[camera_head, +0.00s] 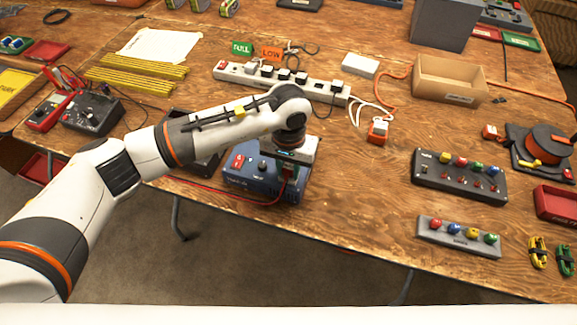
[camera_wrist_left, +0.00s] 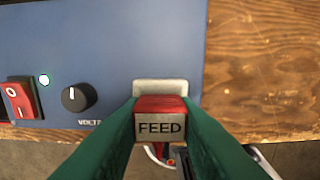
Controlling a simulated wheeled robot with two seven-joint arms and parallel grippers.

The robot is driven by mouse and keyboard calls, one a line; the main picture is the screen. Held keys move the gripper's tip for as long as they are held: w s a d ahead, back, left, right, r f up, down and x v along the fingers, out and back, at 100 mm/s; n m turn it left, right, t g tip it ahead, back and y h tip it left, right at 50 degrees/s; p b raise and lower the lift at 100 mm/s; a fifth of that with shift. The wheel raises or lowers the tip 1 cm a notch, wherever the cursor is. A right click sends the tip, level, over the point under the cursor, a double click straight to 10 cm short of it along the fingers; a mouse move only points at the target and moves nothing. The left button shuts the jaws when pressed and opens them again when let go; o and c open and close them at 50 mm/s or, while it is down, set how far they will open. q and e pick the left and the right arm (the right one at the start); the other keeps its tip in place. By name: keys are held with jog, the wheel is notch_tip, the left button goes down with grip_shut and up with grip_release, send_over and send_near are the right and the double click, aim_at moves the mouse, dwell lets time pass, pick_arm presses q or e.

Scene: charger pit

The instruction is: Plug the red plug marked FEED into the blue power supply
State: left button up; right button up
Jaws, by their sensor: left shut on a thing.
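The blue power supply (camera_head: 240,183) stands near the front edge of the table, partly hidden behind my left arm. In the left wrist view its blue panel (camera_wrist_left: 110,45) has a red rocker switch (camera_wrist_left: 20,98), a small lit indicator and a black knob (camera_wrist_left: 77,97). My left gripper (camera_head: 287,178) is over the right part of the supply. Its green fingers are shut on the red plug marked FEED (camera_wrist_left: 160,104). The plug lines up with a pale socket frame (camera_wrist_left: 160,86) on the panel. I cannot tell how deep it sits. My right gripper is out of view.
A red cable (camera_head: 225,192) runs along the table left of the supply. A white power strip (camera_head: 235,75) lies behind my arm. A black button box (camera_head: 459,177) and a grey one (camera_head: 458,236) lie to the right. Bare wood lies between the supply and these boxes.

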pick_arm(q)
jog(key=o, duration=1.1)
jog(key=shift+f, duration=0.1)
jog(key=shift+c, duration=0.2)
jog(key=shift+o, duration=0.2)
jog(key=o, duration=0.3)
jog(key=shift+r+p, duration=1.2)
jog(key=shift+r, duration=2.6)
